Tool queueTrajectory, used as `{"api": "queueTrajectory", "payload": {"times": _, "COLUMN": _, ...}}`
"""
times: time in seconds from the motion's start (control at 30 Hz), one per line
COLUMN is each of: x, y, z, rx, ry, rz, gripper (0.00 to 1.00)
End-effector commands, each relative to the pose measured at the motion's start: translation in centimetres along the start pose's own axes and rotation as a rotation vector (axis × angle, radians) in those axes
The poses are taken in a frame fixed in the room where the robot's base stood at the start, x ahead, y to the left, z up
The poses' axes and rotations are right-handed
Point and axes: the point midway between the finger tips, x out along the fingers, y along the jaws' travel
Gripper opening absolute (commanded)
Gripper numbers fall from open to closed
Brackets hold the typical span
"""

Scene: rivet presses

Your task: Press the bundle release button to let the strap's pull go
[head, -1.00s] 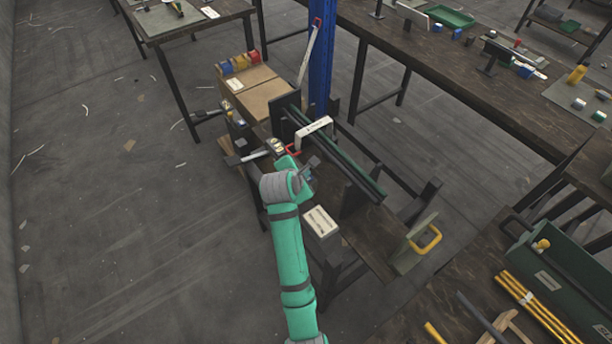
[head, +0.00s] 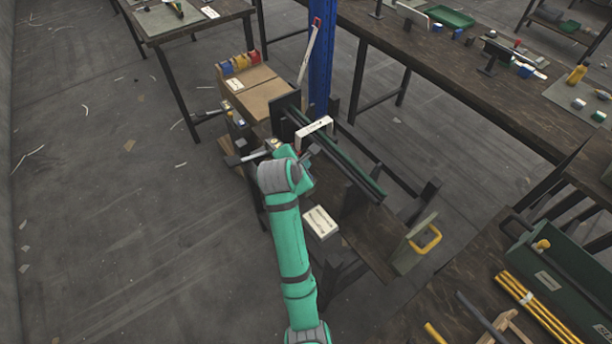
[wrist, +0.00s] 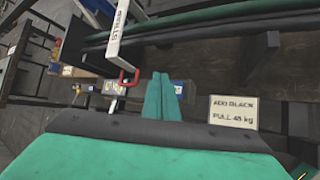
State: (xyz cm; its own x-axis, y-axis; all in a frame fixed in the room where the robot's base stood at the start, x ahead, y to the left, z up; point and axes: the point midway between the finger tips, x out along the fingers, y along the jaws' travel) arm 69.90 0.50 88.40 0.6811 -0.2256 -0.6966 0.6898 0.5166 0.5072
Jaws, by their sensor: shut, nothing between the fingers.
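My gripper (wrist: 162,97) is shut and empty in the wrist view, its two green fingers together. In the head view my own wrist hides the fingertips. The long dark green bundle (head: 352,168) lies along the bench; it crosses the top of the wrist view (wrist: 210,18). A white lettered strap piece (head: 314,128) bridges it, and also shows in the wrist view (wrist: 117,32). A red handle (wrist: 130,77) sits at its lower end, left of my fingers. A small pale panel (wrist: 113,88) lies below the handle. I cannot make out which part is the release button.
A pull-rating sign (wrist: 233,113) is right of my fingers. A blue post (head: 322,60) stands behind the bundle. Cardboard boxes (head: 268,98) stand at the bench's far end. A yellow-handled plate (head: 418,245) stands at the near end. Open floor (head: 110,220) lies to the left.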

Motion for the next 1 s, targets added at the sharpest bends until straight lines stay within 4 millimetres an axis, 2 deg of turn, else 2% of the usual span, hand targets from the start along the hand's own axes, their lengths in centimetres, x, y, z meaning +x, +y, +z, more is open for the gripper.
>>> {"api": "queueTrajectory", "payload": {"times": 0.3, "x": -1.4, "y": 1.0, "z": 1.0, "rx": 0.0, "ry": 0.0, "rz": 0.001, "gripper": 0.0}}
{"api": "queueTrajectory", "payload": {"times": 1.0, "x": -1.4, "y": 1.0, "z": 1.0, "rx": 0.0, "ry": 0.0, "rz": 0.0, "gripper": 0.0}}
